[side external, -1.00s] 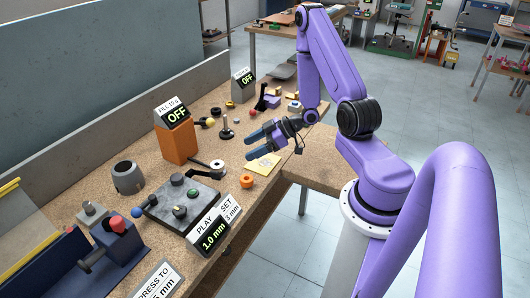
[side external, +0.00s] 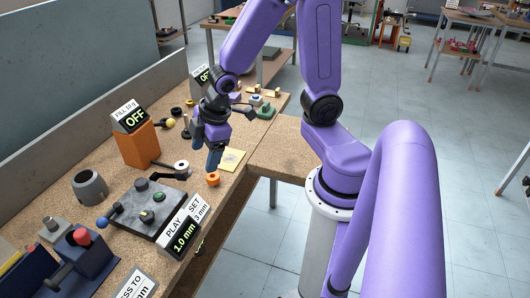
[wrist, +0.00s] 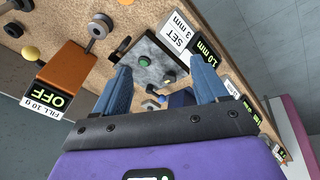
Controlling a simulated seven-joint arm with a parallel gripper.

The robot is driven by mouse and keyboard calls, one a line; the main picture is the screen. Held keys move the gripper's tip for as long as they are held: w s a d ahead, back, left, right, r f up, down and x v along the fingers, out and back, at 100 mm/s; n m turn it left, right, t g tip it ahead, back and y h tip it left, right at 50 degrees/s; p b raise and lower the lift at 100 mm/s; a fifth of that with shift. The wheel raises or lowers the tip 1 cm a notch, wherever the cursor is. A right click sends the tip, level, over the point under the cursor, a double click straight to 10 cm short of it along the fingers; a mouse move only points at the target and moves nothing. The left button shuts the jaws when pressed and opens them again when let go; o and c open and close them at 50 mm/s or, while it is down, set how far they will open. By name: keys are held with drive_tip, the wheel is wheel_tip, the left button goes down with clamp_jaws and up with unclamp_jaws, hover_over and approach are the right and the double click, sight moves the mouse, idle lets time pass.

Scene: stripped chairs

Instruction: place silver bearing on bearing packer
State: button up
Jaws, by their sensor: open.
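A silver ring-shaped piece (side external: 182,167) sits at the end of a dark arm beside the orange block (side external: 140,147), which carries a sign reading FILL 10 g and OFF. It also shows in the wrist view (wrist: 98,28), near the orange block (wrist: 75,66). I cannot tell whether this ring is the loose silver bearing or part of the packer. My gripper (side external: 211,162) is open above the bench, near a small orange ring (side external: 213,180), its fingers pointing down. In the wrist view my gripper (wrist: 161,64) has nothing between its fingertips.
A grey plate with knobs (side external: 165,221) and a PLAY 1.0 mm sign (side external: 183,240) stand in front. A grey hollow cylinder (side external: 87,187) stands left. Small parts crowd the far bench; the right bench (side external: 285,150) is clear.

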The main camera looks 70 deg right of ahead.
drive_tip(key=s+a+r+g, duration=0.1)
drive_tip(key=s+r, duration=0.2)
drive_tip(key=s, duration=0.5)
drive_tip(key=s+a+r+n+g, duration=0.1)
drive_tip(key=s+r+g, duration=0.1)
drive_tip(key=s, duration=0.6)
drive_tip(key=shift+a+r, duration=0.25)
drive_tip(key=shift+r, duration=0.25)
